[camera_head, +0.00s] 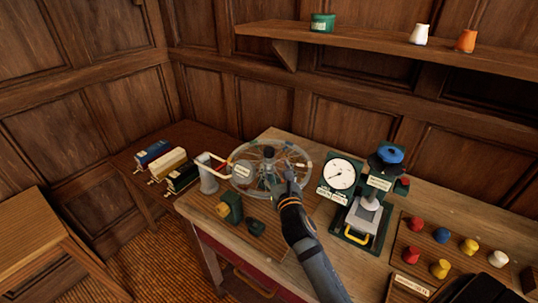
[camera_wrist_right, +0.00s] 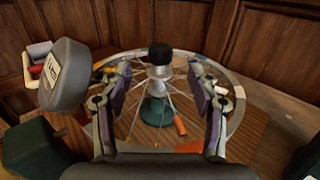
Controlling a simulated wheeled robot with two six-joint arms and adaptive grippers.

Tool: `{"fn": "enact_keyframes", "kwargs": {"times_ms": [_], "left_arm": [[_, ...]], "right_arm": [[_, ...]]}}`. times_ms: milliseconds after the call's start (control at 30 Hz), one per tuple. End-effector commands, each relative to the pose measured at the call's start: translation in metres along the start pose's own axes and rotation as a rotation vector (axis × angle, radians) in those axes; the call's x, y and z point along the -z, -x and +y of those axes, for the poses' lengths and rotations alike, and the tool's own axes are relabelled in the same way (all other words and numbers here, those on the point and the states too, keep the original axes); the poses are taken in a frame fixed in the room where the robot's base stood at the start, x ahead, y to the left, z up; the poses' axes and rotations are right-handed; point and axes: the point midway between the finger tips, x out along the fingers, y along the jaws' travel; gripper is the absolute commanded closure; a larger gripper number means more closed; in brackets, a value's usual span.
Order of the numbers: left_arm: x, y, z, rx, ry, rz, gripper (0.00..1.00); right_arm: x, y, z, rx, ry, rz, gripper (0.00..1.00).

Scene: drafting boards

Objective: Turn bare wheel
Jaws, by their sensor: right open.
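The spoked wheel (camera_head: 285,143) lies flat on the left part of the table, with coloured marks along its rim (camera_wrist_right: 236,95). A black knob (camera_head: 269,152) stands up at its centre, and in the right wrist view the knob (camera_wrist_right: 160,53) sits above a metal hub. A green base (camera_wrist_right: 155,111) shows below the hub through the spokes. My right gripper (camera_head: 283,181) is over the near side of the wheel. In the right wrist view the gripper (camera_wrist_right: 159,78) has its fingers apart, with the hub and knob beyond and between them; contact cannot be told. My left gripper is not in view.
A grey labelled piece (camera_wrist_right: 66,74) stands close left of the right gripper. Small green blocks (camera_head: 230,207) lie before the wheel. A green press with a dial (camera_head: 342,174) stands to the right, beside a board of coloured pegs (camera_head: 412,220). Binders (camera_head: 168,163) lie far left.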

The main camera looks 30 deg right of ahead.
Motion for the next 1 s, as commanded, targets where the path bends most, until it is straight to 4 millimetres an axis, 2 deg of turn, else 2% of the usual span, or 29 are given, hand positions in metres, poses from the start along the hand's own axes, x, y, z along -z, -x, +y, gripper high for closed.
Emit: {"fn": "enact_keyframes", "kwargs": {"times_ms": [167,400,533,700,933,1000], "left_arm": [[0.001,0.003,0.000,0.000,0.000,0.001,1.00],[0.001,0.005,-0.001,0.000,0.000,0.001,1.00],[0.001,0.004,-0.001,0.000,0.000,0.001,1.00],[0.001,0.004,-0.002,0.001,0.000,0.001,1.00],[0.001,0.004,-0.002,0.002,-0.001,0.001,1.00],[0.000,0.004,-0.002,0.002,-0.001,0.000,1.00]], "right_arm": [[-0.002,-0.021,0.000,0.000,0.002,-0.002,0.39],[-0.002,-0.073,0.000,0.001,0.000,-0.002,0.39],[-0.001,-0.093,0.000,0.001,0.000,0.000,0.39],[0.000,-0.104,0.000,0.001,-0.001,0.001,0.39],[0.000,-0.105,0.000,0.001,0.000,0.001,0.39],[0.000,-0.104,0.000,0.001,0.000,0.001,0.47]]}}
